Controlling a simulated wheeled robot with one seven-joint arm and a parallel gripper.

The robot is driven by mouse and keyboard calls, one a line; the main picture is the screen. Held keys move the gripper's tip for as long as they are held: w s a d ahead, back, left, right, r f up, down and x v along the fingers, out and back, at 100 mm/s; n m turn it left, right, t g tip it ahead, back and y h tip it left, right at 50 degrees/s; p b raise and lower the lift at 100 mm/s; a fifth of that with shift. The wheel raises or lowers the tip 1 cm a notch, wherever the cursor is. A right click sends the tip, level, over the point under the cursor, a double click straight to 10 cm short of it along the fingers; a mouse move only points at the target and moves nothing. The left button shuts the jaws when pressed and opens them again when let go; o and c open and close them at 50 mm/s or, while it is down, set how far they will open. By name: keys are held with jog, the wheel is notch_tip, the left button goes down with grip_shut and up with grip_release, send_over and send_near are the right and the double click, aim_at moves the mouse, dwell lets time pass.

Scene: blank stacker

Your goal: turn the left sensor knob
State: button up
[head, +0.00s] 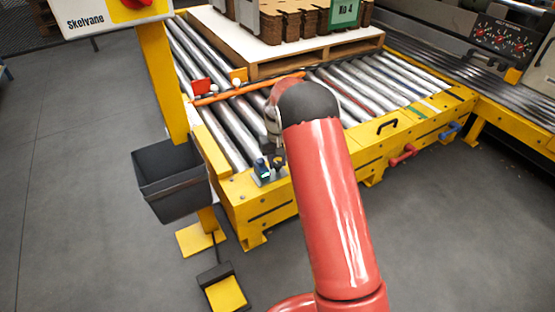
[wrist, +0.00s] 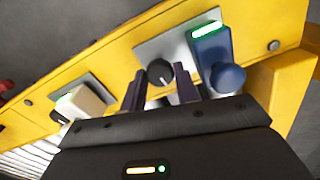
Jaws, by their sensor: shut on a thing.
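A round black knob (wrist: 160,72) with a pale pointer mark sits on a grey plate (wrist: 180,45) on the yellow frame, beside a blue sensor (wrist: 211,48) with a lit green strip. The fingers of my gripper (wrist: 159,75) stand on either side of the knob and are shut on it. In the head view the blue sensor (head: 262,170) shows on the near left corner of the conveyor. My gripper (head: 277,160) is just right of it, partly hidden by my red arm, and the knob cannot be made out there.
In the wrist view a cream sensor (wrist: 87,101) stands on another plate to the left, and a blue round part (wrist: 228,78) is close to the right finger. An orange bar (head: 245,90) crosses the rollers. A dark bin (head: 170,180) hangs at the left. A loaded pallet (head: 310,62) is behind.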

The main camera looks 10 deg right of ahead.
jog(key=shift+m, duration=0.9)
jog(key=o, duration=1)
jog(key=shift+c, duration=0.2)
